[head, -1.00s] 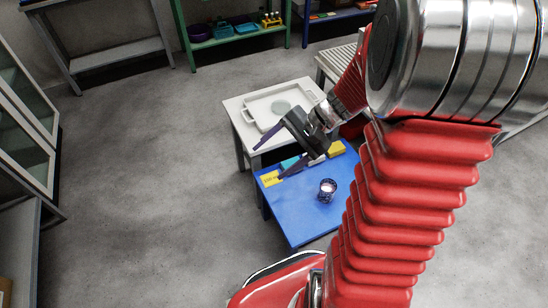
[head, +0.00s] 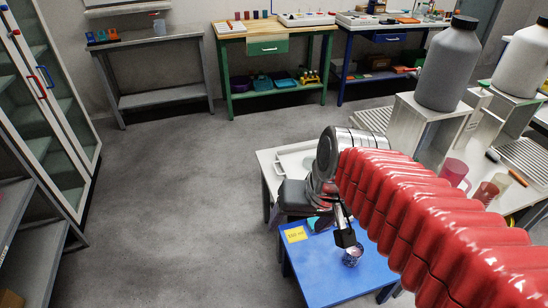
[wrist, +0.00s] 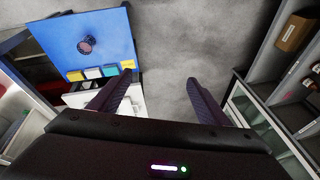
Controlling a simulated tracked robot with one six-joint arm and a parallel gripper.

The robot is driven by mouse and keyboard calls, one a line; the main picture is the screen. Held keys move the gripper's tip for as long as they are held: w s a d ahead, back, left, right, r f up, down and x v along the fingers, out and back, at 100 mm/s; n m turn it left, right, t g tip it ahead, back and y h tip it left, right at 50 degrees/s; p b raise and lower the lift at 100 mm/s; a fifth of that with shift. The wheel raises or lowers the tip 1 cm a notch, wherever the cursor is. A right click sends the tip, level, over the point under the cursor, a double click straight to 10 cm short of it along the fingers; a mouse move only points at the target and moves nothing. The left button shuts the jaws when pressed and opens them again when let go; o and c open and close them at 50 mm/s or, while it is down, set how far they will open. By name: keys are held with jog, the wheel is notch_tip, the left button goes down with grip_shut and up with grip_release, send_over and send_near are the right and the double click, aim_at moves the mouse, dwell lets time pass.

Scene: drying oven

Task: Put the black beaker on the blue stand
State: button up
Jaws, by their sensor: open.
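The black beaker (head: 353,255) stands upright on the blue stand (head: 325,283), a low table with a blue top. In the head view my arm partly covers the stand's right side. The wrist view shows the beaker (wrist: 86,45) on the blue top (wrist: 112,28) at the upper left, clear of my fingers. My gripper (wrist: 160,86) is open and empty, with grey floor between its fingers.
Yellow (head: 295,234) and teal (head: 318,224) labels lie along the blue stand's edge. A pale table with a white tray (head: 294,160) adjoins it behind. A glass cabinet (head: 55,110) stands at the left. Open floor (head: 180,200) lies between. Large bottles (head: 449,65) stand at the right.

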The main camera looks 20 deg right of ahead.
jog(key=shift+s+r+n+t+h, duration=0.35)
jog(key=shift+s+r+n+t, duration=0.25)
jog(key=shift+r, duration=0.35)
jog(key=shift+s+r+n+t+h, duration=0.35)
jog(key=shift+s+r+n+t, duration=0.2)
jog(key=shift+r, duration=0.4)
